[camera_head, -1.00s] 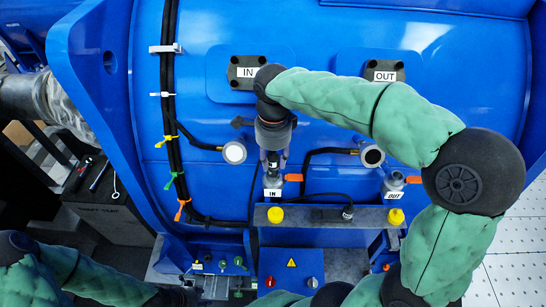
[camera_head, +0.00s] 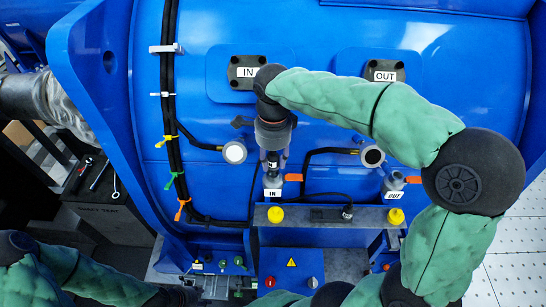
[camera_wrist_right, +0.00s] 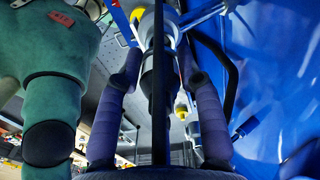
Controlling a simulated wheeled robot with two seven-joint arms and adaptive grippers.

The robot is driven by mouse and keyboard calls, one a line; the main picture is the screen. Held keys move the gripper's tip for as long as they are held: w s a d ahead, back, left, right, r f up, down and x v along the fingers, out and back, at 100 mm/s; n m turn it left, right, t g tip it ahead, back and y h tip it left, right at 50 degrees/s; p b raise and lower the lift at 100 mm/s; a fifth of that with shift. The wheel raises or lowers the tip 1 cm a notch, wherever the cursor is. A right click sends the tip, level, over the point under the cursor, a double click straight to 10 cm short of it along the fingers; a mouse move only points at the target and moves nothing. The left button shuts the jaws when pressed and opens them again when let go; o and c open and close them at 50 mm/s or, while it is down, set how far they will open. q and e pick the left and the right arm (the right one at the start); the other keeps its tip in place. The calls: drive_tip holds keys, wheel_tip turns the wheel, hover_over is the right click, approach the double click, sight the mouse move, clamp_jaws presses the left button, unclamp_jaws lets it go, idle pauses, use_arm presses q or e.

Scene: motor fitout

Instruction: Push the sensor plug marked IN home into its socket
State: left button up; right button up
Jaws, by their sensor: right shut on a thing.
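My right gripper (camera_head: 273,165) comes down over the grey fitting (camera_head: 272,182) that bears the lower IN label (camera_head: 272,193). In the right wrist view its two purple fingers (camera_wrist_right: 160,75) are shut on a dark and grey cylindrical plug (camera_wrist_right: 157,85) between them. A dark bar crosses the middle of that view and hides part of the plug. I cannot tell how deep the plug sits, as the gripper covers its upper part in the head view. My left gripper (camera_head: 182,296) is at the bottom edge, mostly cut off, and its fingers are unclear.
A black IN block (camera_head: 247,85) and a black OUT block (camera_head: 385,76) sit higher on the blue housing. The OUT fitting (camera_head: 393,183) has an orange lever. A grey ledge (camera_head: 325,216) with two yellow caps lies below. A tool tray (camera_head: 105,215) is at left.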

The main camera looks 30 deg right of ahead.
sight(273, 166)
drive_tip(key=shift+f+b, duration=1.25)
drive_tip(key=shift+f, duration=0.45)
drive_tip(key=o, duration=1.2)
drive_tip(key=shift+r, duration=0.15)
wheel_tip(273, 166, up, 12)
drive_tip(key=shift+f, duration=0.1)
